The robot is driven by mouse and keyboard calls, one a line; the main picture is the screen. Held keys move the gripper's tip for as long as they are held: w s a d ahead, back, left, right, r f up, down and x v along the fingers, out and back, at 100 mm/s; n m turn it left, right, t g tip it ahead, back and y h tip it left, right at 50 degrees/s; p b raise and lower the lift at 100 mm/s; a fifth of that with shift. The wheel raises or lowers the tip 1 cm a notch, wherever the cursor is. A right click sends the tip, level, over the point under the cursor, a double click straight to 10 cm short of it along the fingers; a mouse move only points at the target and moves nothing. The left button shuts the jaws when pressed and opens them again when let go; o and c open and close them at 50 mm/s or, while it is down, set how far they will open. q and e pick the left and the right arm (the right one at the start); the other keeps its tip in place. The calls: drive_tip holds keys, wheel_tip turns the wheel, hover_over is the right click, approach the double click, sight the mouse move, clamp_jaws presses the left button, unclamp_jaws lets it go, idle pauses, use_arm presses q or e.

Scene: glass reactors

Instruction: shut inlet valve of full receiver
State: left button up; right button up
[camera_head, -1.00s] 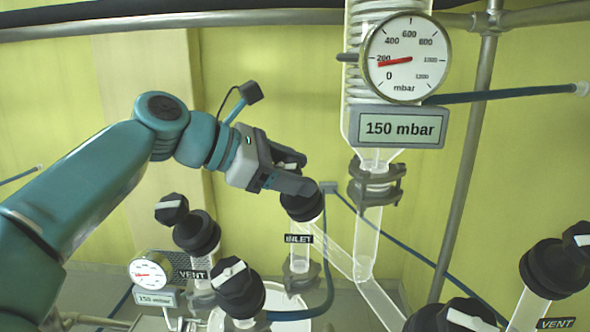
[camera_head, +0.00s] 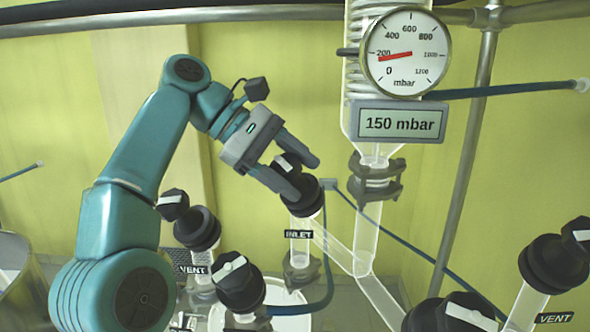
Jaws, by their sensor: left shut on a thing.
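The inlet valve (camera_head: 302,197) is a black valve on a glass branch, above the INLET label (camera_head: 299,234). Its black knob (camera_head: 285,166) has a white pointer mark. My left gripper (camera_head: 303,174) comes from the upper left and is shut on this knob, one finger on each side. The fingers partly hide the knob. The glass branch joins a slanting tube (camera_head: 334,247) that meets the central glass pipe. My right gripper is not in view.
Left of the inlet stand the VENT valve (camera_head: 197,228) and another black valve (camera_head: 240,283). More black valves (camera_head: 553,263) stand at lower right. A large gauge (camera_head: 407,54) and a 150 mbar display (camera_head: 398,122) hang above. A metal post (camera_head: 466,160) stands right.

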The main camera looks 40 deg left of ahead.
use_arm(q)
drive_tip(key=shift+r+m, duration=0.15)
drive_tip(key=shift+m, duration=0.15)
drive_tip(key=o, duration=0.9)
drive_tip(key=shift+o, duration=0.3)
drive_tip(key=shift+s+a, duration=0.15)
drive_tip(key=shift+a, duration=0.05)
drive_tip(key=shift+d, duration=0.2)
drive_tip(key=shift+a, duration=0.2)
